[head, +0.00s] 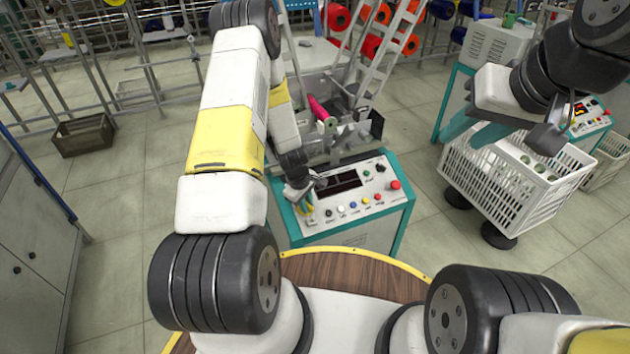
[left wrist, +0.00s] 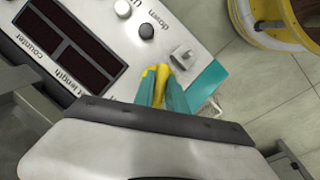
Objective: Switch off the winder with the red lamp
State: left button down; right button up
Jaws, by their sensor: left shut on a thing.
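The near winder has a light control panel (head: 352,193) with a dark display (head: 338,184), a red button (head: 395,184) and small coloured buttons. My left gripper (head: 307,207) is at the panel's left front corner. I cannot make out a lit red lamp on the near winder.
A white crate (head: 512,195) with several bobbins stands at the right. Another winder panel (head: 588,118) with a lit red display is behind it. A pink bobbin (head: 318,108) sits on the near winder. A brown box (head: 84,135) is at the left; floor between is clear.

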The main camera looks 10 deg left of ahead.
pick_arm(q)
jog(key=c, duration=1.4)
grip_release()
jog(key=shift+o, duration=0.2)
jog(key=v, duration=0.7)
jog(key=shift+r, duration=0.4)
jog(key=shift+s, duration=0.1)
